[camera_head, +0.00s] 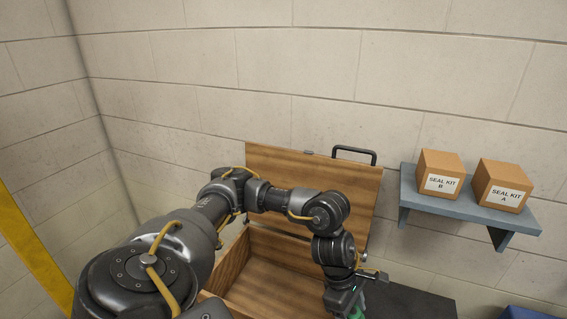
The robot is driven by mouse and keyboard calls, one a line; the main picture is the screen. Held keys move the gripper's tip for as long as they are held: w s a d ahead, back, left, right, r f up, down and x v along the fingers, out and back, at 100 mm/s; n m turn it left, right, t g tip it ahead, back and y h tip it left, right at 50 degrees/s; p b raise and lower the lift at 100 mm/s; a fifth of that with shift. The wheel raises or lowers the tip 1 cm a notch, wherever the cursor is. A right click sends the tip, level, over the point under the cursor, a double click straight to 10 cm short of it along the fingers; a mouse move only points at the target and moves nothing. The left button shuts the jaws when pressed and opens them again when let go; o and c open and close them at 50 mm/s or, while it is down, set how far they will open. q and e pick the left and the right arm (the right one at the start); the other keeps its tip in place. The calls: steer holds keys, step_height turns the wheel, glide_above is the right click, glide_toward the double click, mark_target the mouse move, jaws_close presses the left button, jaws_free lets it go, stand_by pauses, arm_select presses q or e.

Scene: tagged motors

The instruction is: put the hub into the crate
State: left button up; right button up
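The wooden crate (268,279) stands below me against the wall, with its lid (285,168) raised and leaning back. Its inside looks empty where it shows; my arm hides part of it. My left arm comes in from the left and reaches over the crate. My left gripper (345,305) points down by the crate's right side at the bottom edge of the picture. A small green thing (357,313) shows at its lower end, cut off by the edge; I cannot tell whether it is the hub or whether it is held. My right gripper is out of view.
A blue-grey wall shelf (470,208) at the right holds two cardboard boxes, Seal Kit B (441,174) and Seal Kit A (502,186). A dark surface (415,302) lies right of the crate. A black handle (354,152) sticks up from the lid.

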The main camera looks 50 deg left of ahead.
arm_select(q)
steer(key=a+f+n+t+y+b, duration=0.3)
steer(key=a+f+n+b, duration=0.4)
steer(key=a+f+n, duration=0.5)
steer(key=f+b, duration=0.1)
steer(key=f, duration=0.4)
steer(key=s+f+b, duration=0.1)
steer(key=f, duration=0.2)
steer(key=shift+a+f+b, duration=0.15)
steer(key=shift+a+b, duration=0.1)
steer(key=shift+b, duration=0.05)
steer(key=shift+w+a+f, duration=0.1)
steer(key=shift+f, duration=0.4)
steer(key=shift+f, duration=0.15)
steer(key=o, duration=1.4)
